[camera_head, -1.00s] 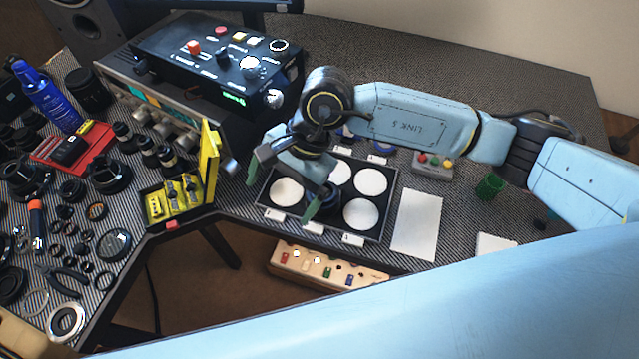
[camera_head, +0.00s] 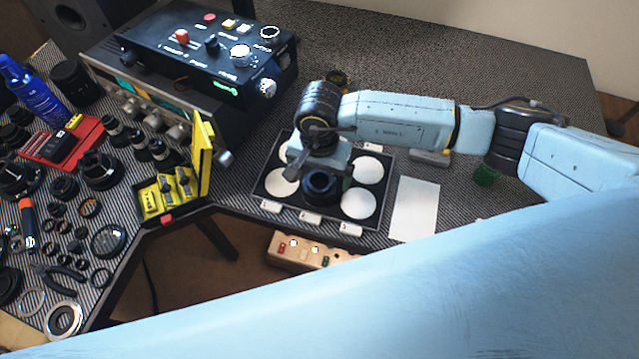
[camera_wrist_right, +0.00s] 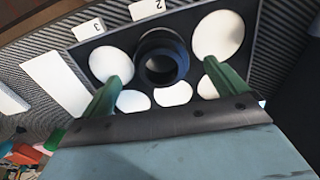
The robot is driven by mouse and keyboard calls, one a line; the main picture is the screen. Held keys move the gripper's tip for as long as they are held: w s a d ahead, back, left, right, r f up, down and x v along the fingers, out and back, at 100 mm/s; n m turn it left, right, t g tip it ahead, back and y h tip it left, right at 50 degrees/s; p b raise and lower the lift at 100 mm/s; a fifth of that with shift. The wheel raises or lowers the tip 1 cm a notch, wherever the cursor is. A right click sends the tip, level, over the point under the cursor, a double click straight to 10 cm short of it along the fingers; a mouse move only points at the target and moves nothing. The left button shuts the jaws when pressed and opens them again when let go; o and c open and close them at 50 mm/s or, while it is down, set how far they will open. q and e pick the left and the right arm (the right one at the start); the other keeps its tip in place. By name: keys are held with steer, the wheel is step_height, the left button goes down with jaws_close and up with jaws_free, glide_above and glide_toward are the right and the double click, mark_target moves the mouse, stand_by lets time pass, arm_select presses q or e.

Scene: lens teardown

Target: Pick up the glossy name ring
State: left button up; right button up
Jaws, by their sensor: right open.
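A dark, round lens piece (camera_head: 322,188) stands on the tray of white discs. It also shows in the right wrist view (camera_wrist_right: 161,57) as a black cylinder with a bluish rim and a dark opening. I cannot make out a separate glossy name ring on it. My right gripper (camera_head: 319,172) is over the lens piece. In the right wrist view its two green fingers (camera_wrist_right: 168,78) are spread wide, one toward each side of the piece, with nothing between their tips that I can see gripped. My left gripper is out of view.
The black tray (camera_head: 268,189) has white discs and labels along its edges. A white sheet (camera_head: 414,208) lies to its right. A yellow open box (camera_head: 203,155) and many loose lens parts are at the left. A black control box (camera_head: 180,50) stands behind.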

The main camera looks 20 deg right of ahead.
steer(key=shift+a+f, duration=0.15)
steer(key=shift+f, duration=1.8)
steer(key=c, duration=1.1)
